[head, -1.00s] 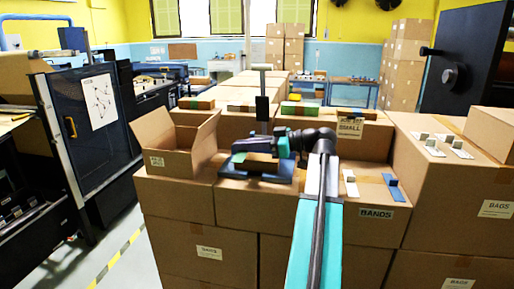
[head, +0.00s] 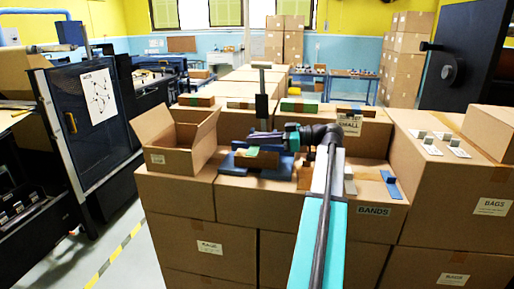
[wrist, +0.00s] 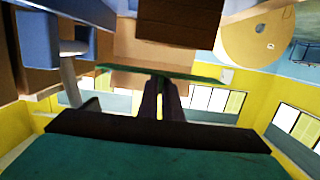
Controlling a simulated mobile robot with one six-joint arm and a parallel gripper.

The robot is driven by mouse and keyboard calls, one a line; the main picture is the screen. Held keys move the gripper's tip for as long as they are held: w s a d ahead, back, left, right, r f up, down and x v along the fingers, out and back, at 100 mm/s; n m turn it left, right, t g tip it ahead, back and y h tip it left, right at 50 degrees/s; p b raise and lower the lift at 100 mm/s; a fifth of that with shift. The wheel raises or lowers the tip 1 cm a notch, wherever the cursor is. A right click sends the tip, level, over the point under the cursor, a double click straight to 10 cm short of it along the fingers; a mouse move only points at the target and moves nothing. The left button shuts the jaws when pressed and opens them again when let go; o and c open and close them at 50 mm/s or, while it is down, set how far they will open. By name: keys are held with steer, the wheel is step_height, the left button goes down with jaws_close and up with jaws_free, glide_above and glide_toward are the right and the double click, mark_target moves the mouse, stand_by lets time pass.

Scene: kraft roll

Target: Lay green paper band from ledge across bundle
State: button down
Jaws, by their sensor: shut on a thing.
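My gripper (head: 262,138) reaches left over the blue stand (head: 240,168), with its dark fingers close together. In the wrist view the fingers (wrist: 162,95) are shut on the green paper band (wrist: 150,70), which runs crosswise at their tips. In the head view a little green of the band (head: 267,148) shows below the fingers. A brown bundle (head: 258,161) lies on the stand below the gripper. I cannot tell whether the band touches it. A dark brown block (wrist: 180,20), perhaps the bundle, is at the top of the wrist view.
An upright post (head: 261,105) rises at the back of the stand. An open carton (head: 180,160) stands to the left. Several banded bundles (head: 298,107) lie along the back boxes. A blue piece (head: 390,184) lies on the BANDS box to the right.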

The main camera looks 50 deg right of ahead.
mark_target(259, 154)
steer(key=shift+f+p, duration=0.75)
steer(key=shift+f, duration=0.8)
steer(key=shift+f, duration=0.2)
steer(key=c, duration=1.9)
jaws_free()
steer(key=shift+c, duration=0.2)
steer(key=shift+r, duration=0.25)
steer(key=shift+s+d+f+b, duration=0.1)
steer(key=shift+s+d+b, duration=0.1)
steer(key=shift+s+b, duration=0.1)
steer(key=b+v, duration=0.3)
steer(key=v, duration=0.6)
steer(key=shift+s+d+b, duration=0.25)
steer(key=shift+s+b, duration=0.05)
steer(key=shift+b, duration=0.05)
steer(key=shift+v, duration=0.75)
steer(key=shift+a, duration=0.1)
